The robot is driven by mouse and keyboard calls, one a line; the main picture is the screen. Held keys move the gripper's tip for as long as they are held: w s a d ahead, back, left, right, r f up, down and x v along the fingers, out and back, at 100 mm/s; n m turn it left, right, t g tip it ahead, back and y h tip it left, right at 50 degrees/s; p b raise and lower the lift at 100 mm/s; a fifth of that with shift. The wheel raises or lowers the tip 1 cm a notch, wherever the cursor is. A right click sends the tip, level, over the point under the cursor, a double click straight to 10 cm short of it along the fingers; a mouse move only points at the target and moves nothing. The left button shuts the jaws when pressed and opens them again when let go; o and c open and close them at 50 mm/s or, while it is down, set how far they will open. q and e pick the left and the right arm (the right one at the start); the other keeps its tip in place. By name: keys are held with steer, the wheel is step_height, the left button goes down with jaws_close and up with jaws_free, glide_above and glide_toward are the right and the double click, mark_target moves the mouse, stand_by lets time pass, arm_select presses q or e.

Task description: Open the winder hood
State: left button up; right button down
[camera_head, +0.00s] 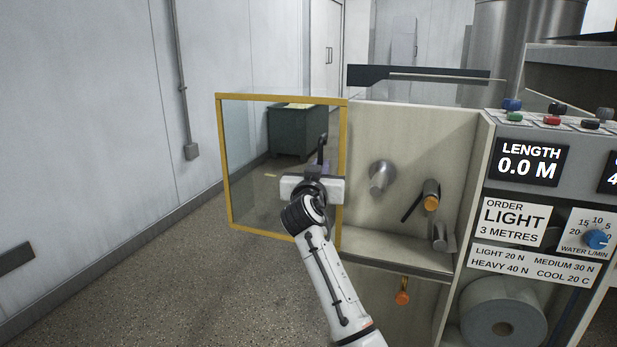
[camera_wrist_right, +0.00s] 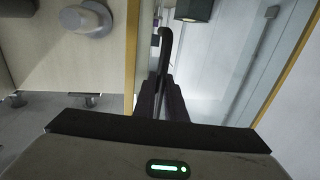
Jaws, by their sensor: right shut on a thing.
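The winder hood (camera_head: 283,98) is a clear panel in a yellow frame. It stands swung out to the left of the winder cabinet (camera_head: 400,130), so the cabinet's inside is exposed. My right gripper (camera_head: 321,165) is at the hood's right-hand frame bar, shut on the dark hood handle (camera_head: 322,146). In the right wrist view the gripper fingers (camera_wrist_right: 164,100) close around the dark curved handle (camera_wrist_right: 165,45), beside the yellow frame edge (camera_wrist_right: 133,60). The exact finger contact is partly hidden by the gripper body. My left gripper is not in view.
Inside the cabinet are a grey spindle (camera_head: 382,177) and an orange-tipped lever (camera_head: 431,196). A control panel with displays (camera_head: 530,163) and a paper roll (camera_head: 503,312) are at the right. A green bin (camera_head: 297,133) stands behind the hood. Floor at the left is clear.

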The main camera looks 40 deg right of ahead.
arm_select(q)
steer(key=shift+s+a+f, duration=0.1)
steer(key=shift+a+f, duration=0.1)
arm_select(e)
steer(key=shift+w+a, duration=0.25)
steer(key=shift+w, duration=0.25)
steer(key=c, duration=2.1)
jaws_free()
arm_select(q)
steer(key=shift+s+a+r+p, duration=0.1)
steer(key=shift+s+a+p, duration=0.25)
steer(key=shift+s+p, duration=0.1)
arm_select(e)
steer(key=v, duration=1)
steer(key=shift+a, duration=0.1)
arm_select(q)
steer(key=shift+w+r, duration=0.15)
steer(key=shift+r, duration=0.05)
